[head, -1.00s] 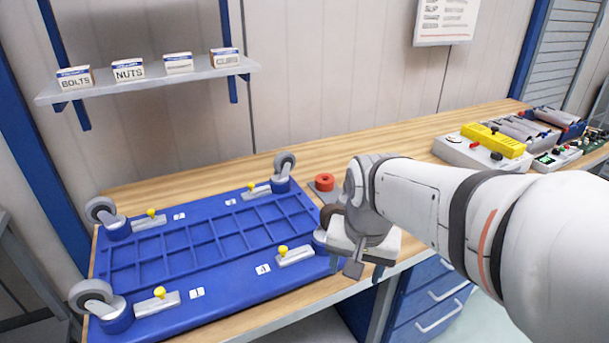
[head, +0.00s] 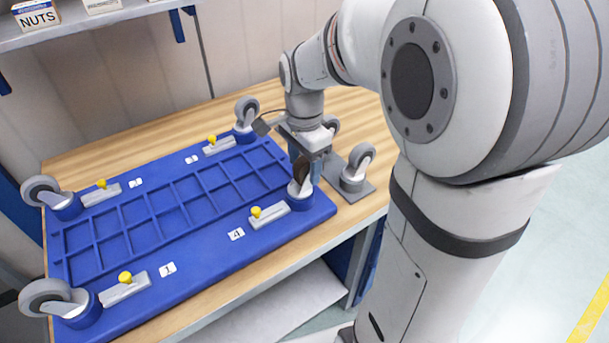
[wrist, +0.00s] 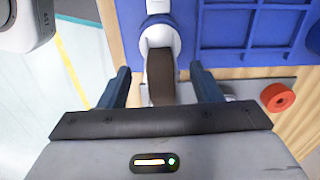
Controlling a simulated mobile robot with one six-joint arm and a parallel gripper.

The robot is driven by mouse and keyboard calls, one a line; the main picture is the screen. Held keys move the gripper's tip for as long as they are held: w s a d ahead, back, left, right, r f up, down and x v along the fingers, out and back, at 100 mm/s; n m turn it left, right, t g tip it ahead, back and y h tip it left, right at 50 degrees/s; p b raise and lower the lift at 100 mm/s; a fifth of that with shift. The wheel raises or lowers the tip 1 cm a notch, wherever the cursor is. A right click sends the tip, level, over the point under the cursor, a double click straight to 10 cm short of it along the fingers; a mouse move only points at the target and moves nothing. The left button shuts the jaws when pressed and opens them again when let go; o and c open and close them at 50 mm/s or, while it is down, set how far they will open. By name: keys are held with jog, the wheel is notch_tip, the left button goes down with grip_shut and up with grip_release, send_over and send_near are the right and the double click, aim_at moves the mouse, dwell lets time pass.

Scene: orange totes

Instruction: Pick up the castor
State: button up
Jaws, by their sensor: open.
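A castor with a brown wheel (head: 301,177) sits in a blue socket at the corner of the blue board (head: 190,272) by label 4. In the wrist view the brown wheel (wrist: 161,77) and its white fork (wrist: 157,35) show between my fingers. My gripper (head: 305,168) points down over this castor, one finger on each side of the wheel. In the wrist view my gripper (wrist: 160,72) is open, with gaps seen beside the wheel.
Grey-wheeled castors stand at the board's other corners (head: 42,190), (head: 48,299), (head: 246,111). Another grey castor (head: 357,163) stands close right of my gripper on a grey plate. A red ring (wrist: 278,97) shows in the wrist view. Yellow-knobbed clamps (head: 266,214) sit beside the sockets.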

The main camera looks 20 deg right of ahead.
aim_at(304, 175)
jog(key=shift+f, duration=1.95)
jog(key=shift+c, duration=0.5)
jog(key=shift+w, duration=0.1)
grip_shut()
